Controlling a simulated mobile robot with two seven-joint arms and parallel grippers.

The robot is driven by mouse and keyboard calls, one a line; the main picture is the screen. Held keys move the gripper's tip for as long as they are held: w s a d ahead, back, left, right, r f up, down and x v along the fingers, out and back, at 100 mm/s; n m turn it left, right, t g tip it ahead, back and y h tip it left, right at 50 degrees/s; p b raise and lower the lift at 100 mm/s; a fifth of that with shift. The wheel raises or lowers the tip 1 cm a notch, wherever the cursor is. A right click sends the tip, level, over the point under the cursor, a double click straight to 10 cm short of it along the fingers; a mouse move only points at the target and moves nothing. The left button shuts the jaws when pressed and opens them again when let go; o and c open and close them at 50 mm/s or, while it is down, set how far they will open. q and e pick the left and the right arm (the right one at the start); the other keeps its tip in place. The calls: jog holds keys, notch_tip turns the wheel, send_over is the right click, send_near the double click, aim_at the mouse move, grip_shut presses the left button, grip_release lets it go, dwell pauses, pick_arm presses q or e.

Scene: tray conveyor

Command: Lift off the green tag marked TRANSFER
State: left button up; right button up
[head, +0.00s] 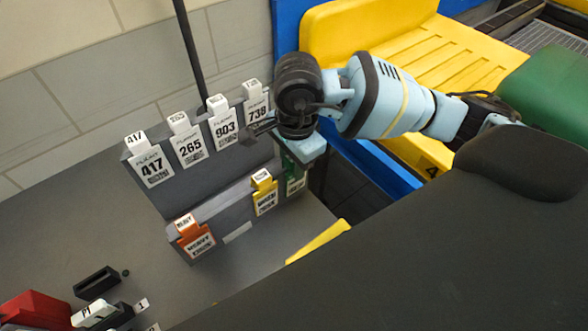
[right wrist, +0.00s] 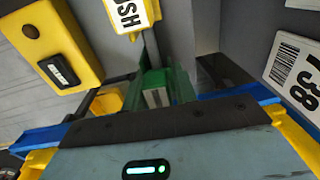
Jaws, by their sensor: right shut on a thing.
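The green tag (head: 294,182) hangs at the right end of the lower row of the grey rack (head: 232,215). Its top is hidden behind my right gripper (head: 292,152), and its lettering is too small to read. In the right wrist view the green tag (right wrist: 167,88) stands in front of the gripper's dark edge. My right gripper is shut on the green tag; the fingertips are mostly hidden. The tag is still at the rack; I cannot tell whether it is clear of the rail. My left gripper is not in view.
A yellow tag (head: 264,194) hangs just left of the green one, and an orange tag (head: 195,238) farther left. White numbered tags, including 903 (head: 223,125), line the upper row. A yellow tray (head: 375,40) and blue conveyor edge (head: 365,165) lie to the right.

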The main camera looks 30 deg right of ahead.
jog(key=shift+r, duration=0.9)
jog(key=r, duration=0.5)
jog(key=shift+s+r, duration=0.2)
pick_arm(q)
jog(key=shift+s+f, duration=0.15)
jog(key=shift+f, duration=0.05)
pick_arm(e)
jog(key=s+a, duration=0.6)
jog(key=s, duration=0.6)
jog(key=shift+s, duration=0.35)
